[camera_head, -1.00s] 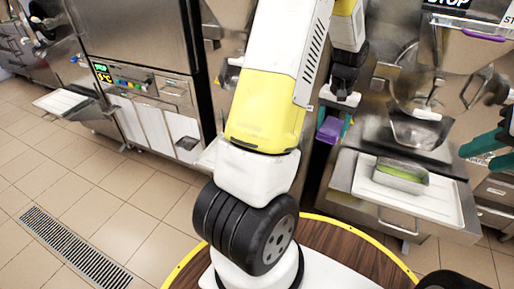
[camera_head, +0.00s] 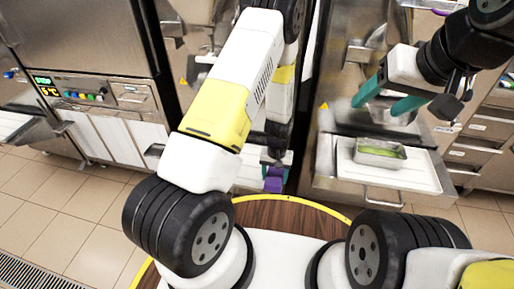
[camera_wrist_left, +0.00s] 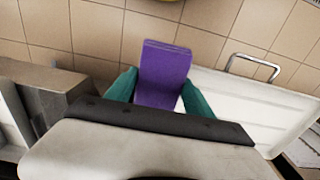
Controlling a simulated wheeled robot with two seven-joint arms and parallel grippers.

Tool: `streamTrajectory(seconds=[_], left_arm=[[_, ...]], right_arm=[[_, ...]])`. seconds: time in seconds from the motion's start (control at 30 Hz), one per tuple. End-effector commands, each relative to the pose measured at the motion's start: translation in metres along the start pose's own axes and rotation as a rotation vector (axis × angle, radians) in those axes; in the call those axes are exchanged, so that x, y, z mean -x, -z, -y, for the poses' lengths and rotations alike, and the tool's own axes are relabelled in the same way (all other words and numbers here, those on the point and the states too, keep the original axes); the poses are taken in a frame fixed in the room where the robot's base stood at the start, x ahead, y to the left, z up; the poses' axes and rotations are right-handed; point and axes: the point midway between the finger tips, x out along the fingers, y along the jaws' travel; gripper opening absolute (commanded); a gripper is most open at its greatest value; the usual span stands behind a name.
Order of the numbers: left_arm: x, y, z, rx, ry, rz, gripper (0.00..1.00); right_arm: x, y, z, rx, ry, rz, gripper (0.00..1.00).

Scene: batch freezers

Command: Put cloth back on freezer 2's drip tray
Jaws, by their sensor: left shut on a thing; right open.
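My left gripper (camera_head: 274,163) is shut on a folded purple cloth (camera_head: 273,182). In the left wrist view the cloth (camera_wrist_left: 165,68) is upright between the teal fingers (camera_wrist_left: 160,88). A white drip tray (camera_wrist_left: 235,105) with a metal handle lies beside the cloth to the right in that view. In the head view this tray (camera_head: 248,172) is mostly hidden behind my left arm. No freezer number is readable. My right gripper (camera_head: 376,104) is open, with its teal fingers in front of a metal bowl; I cannot tell whether they touch it.
The metal bowl (camera_head: 398,118) stands at the right freezer. A metal pan with green contents (camera_head: 380,152) sits on that freezer's white tray (camera_head: 420,174). A freezer with a lit display (camera_head: 45,86) stands at the left. The tiled floor (camera_head: 75,190) at lower left is clear.

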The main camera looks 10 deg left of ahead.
Motion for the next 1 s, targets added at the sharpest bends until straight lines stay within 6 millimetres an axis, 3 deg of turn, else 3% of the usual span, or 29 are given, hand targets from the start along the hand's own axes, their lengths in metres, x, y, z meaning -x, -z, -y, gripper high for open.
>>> streamTrajectory(seconds=[0.2, 0.4, 0.73, 0.9, 1.0], left_arm=[[-0.005, 0.032, 0.054, 0.008, -0.001, -0.002, 0.23], [-0.009, 0.053, 0.089, 0.004, -0.001, -0.001, 0.23], [-0.012, 0.067, 0.114, 0.002, 0.0, -0.001, 0.23], [-0.041, 0.066, 0.112, -0.001, -0.001, 0.003, 0.23], [-0.047, 0.066, 0.112, 0.0, 0.0, 0.001, 0.23]], right_arm=[[0.0, 0.0, 0.0, 0.0, 0.0, 0.0, 0.63], [0.0, 0.0, 0.0, 0.0, 0.0, 0.0, 0.63], [0.0, 0.0, 0.0, 0.0, 0.0, 0.0, 0.63], [0.0, 0.0, 0.0, 0.0, 0.0, 0.0, 0.63], [0.0, 0.0, 0.0, 0.0, 0.0, 0.0, 0.63]])
